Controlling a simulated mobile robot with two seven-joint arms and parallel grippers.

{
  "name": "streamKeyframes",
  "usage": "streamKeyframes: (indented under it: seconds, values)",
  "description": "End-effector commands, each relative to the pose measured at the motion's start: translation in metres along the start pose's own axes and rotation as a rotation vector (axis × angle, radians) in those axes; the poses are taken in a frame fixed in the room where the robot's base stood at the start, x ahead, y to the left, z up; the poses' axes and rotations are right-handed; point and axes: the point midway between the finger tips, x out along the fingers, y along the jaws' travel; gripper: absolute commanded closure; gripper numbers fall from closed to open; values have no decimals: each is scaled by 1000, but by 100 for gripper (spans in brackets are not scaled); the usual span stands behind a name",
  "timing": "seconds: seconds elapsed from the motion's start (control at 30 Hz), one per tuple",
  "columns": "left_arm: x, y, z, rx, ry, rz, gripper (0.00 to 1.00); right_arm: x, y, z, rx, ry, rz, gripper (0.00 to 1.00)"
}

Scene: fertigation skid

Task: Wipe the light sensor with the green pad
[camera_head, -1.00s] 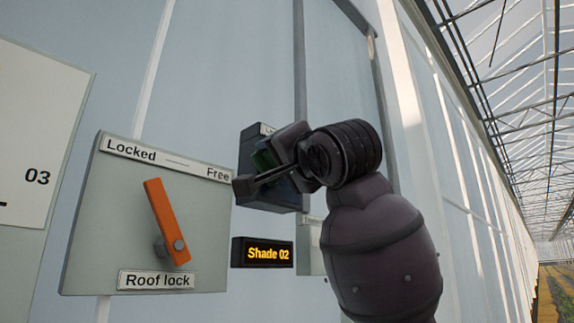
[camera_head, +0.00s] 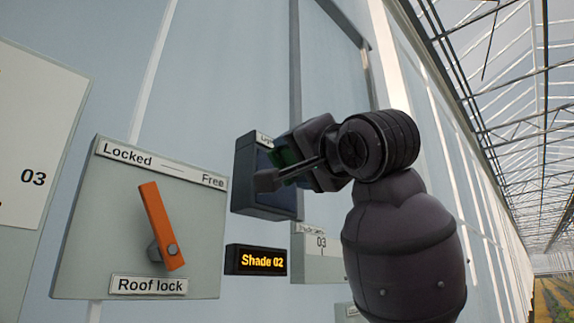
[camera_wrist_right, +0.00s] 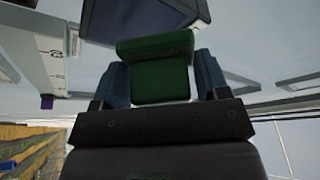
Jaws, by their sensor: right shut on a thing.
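The light sensor is a dark box (camera_head: 257,190) on the pale wall, right of the roof lock panel. Its label is partly hidden by my gripper. In the right wrist view the dark box (camera_wrist_right: 150,14) shows at the top, just beyond the pad. My right gripper (camera_head: 283,168) is in front of the box's right part. It is shut on the green pad (camera_wrist_right: 160,70), which sits between its two fingers in the right wrist view. In the head view only a sliver of green shows. I cannot tell whether the pad touches the box. My left gripper is not in view.
The roof lock panel (camera_head: 95,225) with an orange lever (camera_head: 161,226) is at the left. The Shade 02 display (camera_head: 256,260) is below the sensor, with a small grey panel (camera_head: 316,252) beside it. A white sheet (camera_head: 30,140) is at far left.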

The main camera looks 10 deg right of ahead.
Motion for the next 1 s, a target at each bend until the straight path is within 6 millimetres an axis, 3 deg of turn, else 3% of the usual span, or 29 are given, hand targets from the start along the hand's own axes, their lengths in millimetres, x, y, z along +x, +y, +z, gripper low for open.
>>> streamKeyframes:
  seconds: [0.57,1.0]
  values:
    - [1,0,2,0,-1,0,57,-10,0,-4,1,1,-1,51]
    - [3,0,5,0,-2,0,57,-35,0,-14,0,0,-1,51]
